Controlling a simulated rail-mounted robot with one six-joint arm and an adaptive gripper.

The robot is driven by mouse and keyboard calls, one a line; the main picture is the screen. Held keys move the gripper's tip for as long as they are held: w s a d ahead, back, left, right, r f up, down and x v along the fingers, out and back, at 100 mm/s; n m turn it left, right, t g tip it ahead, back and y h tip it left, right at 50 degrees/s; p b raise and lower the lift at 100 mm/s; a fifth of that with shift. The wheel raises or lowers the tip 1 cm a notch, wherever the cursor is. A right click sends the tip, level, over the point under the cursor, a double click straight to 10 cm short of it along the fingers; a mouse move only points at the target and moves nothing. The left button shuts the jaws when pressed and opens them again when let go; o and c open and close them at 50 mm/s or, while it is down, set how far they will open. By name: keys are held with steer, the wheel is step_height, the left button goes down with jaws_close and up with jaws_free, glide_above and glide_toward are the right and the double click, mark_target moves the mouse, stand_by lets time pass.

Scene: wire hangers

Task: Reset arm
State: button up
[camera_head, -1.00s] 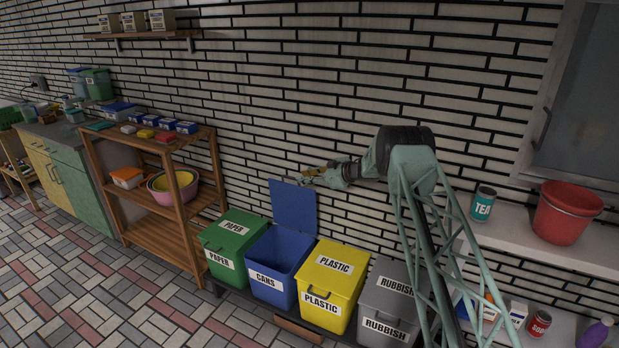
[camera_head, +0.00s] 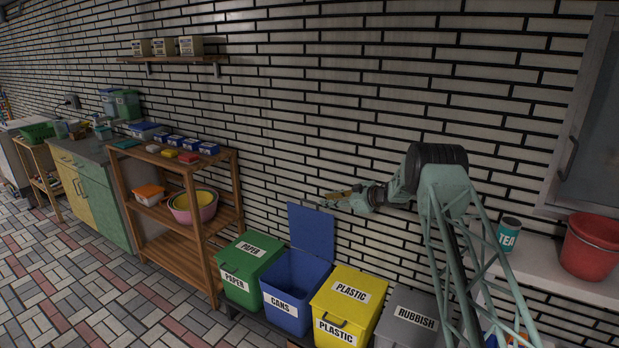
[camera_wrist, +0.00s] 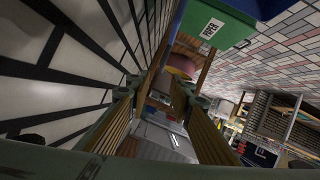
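My arm reaches left from its lattice link. My gripper (camera_head: 333,197) is at its end, in front of the brick wall, above the raised lid of the blue cans bin (camera_head: 287,305). In the wrist view my gripper (camera_wrist: 155,98) shows two ribbed fingers standing apart. Nothing is held between them; the shelf and floor area shows through the gap. The wall is close along the left of that view.
The green paper bin (camera_head: 238,287), yellow plastic bin (camera_head: 345,312) and grey rubbish bin (camera_head: 412,315) stand beside the cans bin. A wooden shelf unit (camera_head: 205,245) stands left. A red bucket (camera_head: 588,248) and tea tin (camera_head: 509,235) are right. Tiled floor at left is clear.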

steer(key=s+d+r+m+t+h, duration=0.1)
steer(key=d+r+m+t+h, duration=0.15)
steer(key=r, duration=1.25)
steer(key=s+d+r+m+t+h, duration=0.1)
steer(key=d+r+m+h, duration=0.2)
steer(key=r, duration=1.1)
steer(key=s+d+r+m+h, duration=0.1)
steer(key=s+d+r+h, duration=0.2)
steer(key=s+r, duration=0.6)
steer(key=s+d+r+m+h, duration=0.2)
steer(key=s+d+r, duration=0.2)
steer(key=s+r, duration=0.5)
steer(key=s+r+m+g+h, duration=0.1)
steer(key=s+m+g+h, duration=0.2)
steer(key=s, duration=3.1)
steer(key=s+a+f+g+y, duration=0.1)
steer(key=s+a+f+g, duration=0.1)
steer(key=s, duration=1.2)
steer(key=s+a+f+m+g+y, duration=0.1)
steer(key=s+a+f, duration=0.2)
steer(key=s, duration=1.1)
steer(key=s+a+f+g+y, duration=0.1)
steer(key=s+f, duration=0.5)
steer(key=s, duration=0.8)
steer(key=a+g, duration=0.1)
steer(key=a, duration=0.1)
steer(key=shift+s+a+f+g, duration=0.2)
steer(key=shift+a+f+g, duration=0.15)
steer(key=shift+f, duration=0.05)
